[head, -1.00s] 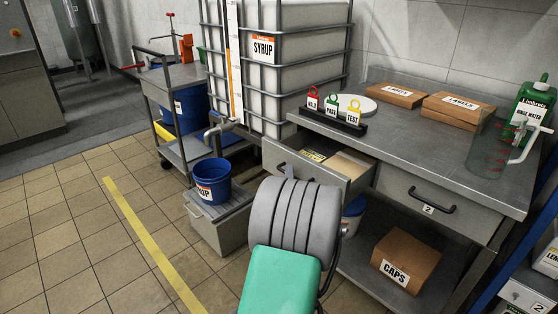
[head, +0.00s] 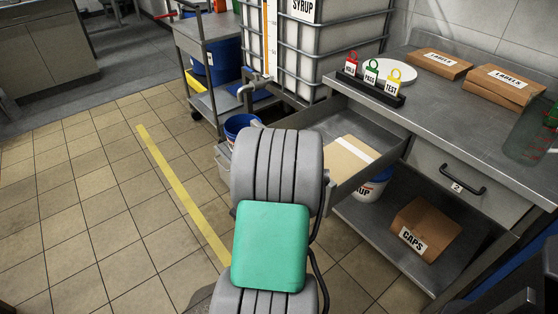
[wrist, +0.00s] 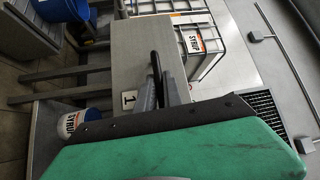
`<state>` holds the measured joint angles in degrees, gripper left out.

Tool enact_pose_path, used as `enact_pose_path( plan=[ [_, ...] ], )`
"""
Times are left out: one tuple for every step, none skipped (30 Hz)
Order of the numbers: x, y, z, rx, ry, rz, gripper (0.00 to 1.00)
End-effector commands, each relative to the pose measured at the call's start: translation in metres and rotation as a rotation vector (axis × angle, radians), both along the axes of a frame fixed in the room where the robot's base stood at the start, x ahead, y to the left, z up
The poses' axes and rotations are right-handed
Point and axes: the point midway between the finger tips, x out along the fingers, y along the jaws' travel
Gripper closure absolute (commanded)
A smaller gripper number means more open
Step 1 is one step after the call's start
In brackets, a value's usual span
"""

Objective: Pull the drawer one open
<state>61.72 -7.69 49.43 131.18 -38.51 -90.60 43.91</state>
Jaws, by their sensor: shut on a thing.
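Drawer one (head: 372,172) is a grey drawer at the left of the steel bench. It stands well out from the bench, with a tan folder inside. In the wrist view its front panel (wrist: 135,55) carries a "1" label, and a dark bar handle (wrist: 155,68) stands on it. My gripper (wrist: 160,92) is shut on this handle. In the head view my arm hides the gripper, the handle and most of the drawer front.
Drawer two (head: 462,182) is shut beside it. A blue bucket (head: 240,124) is close left of my arm. The tiled floor (head: 90,215) at left is clear.

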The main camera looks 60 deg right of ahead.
Motion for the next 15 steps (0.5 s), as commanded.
enact_pose_path(
  plan=[
    [0.0007, 0.0007, -0.0003, 0.001, 0.000, 0.002, 1.00],
    [0.0006, 0.0008, -0.0004, 0.001, 0.000, 0.002, 1.00],
    [0.0003, 0.0007, -0.0003, 0.001, 0.000, 0.001, 1.00],
    [0.0002, 0.0005, -0.0004, 0.001, 0.000, 0.001, 1.00],
    [0.0000, 0.0003, -0.0004, 0.001, 0.000, 0.000, 1.00],
    [-0.0002, 0.0000, -0.0004, 0.001, 0.000, 0.000, 1.00],
    [-0.0002, -0.0001, -0.0003, 0.001, -0.001, -0.001, 1.00],
    [-0.0002, -0.0003, -0.0003, 0.001, -0.001, -0.001, 1.00],
    [-0.0004, -0.0005, -0.0002, 0.001, -0.001, -0.001, 1.00],
    [-0.0005, -0.0005, -0.0002, 0.001, -0.001, -0.001, 1.00],
    [-0.0004, -0.0006, -0.0002, 0.001, -0.001, -0.001, 0.88],
    [-0.0005, -0.0006, -0.0002, 0.001, -0.001, -0.002, 0.85],
    [-0.0005, -0.0006, -0.0002, 0.001, -0.001, -0.002, 0.83],
    [-0.0005, -0.0006, -0.0001, 0.001, -0.001, -0.002, 0.81],
    [-0.0005, -0.0006, -0.0001, 0.001, -0.001, -0.002, 0.81]
  ],
)
